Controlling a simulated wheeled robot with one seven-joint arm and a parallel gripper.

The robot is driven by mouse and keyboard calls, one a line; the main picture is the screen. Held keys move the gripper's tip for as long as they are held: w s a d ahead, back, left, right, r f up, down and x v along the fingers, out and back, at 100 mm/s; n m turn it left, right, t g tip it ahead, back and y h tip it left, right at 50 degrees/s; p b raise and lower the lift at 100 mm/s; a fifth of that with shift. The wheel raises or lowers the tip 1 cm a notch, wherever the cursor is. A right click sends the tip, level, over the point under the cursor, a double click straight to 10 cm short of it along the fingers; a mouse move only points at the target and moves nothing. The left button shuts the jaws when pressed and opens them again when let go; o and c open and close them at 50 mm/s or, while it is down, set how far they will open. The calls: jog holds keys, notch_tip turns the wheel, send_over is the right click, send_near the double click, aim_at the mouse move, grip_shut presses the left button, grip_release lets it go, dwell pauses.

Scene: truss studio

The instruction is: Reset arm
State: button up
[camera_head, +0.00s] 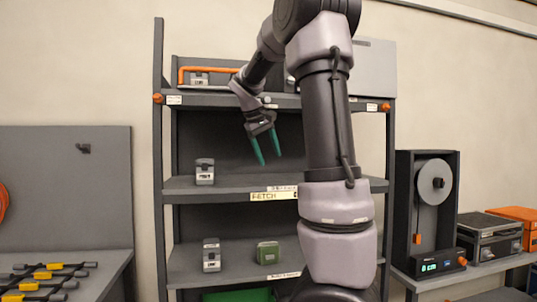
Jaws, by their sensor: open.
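My gripper (267,151) hangs in front of the dark shelf rack (159,140), pointing down with its two green fingers apart. Nothing shows between the fingers. It is above the level of the middle shelf board (230,186), right of a small grey box (204,172) on that board. My arm rises in the right half of the rack and bends over at the top of the picture, hiding part of the shelves behind it.
An orange-handled item (198,77) is on the top shelf. A bench (100,280) stands left; a reel machine (431,210) and an orange case (515,217) are at right.

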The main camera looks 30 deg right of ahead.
dwell(0.4)
jog(key=s+a+f+m+t+y, duration=0.2)
jog(key=s+a+f+y, duration=0.1)
jog(key=s+a, duration=0.6)
jog(key=s+a+f+m+t+y, duration=0.2)
jog(key=s+a+f+t+y, duration=0.1)
jog(key=s+a, duration=0.6)
jog(key=s+y, duration=0.1)
jog(key=s, duration=0.3)
jog(key=shift+a+f, duration=0.3)
jog(key=shift+f, duration=0.05)
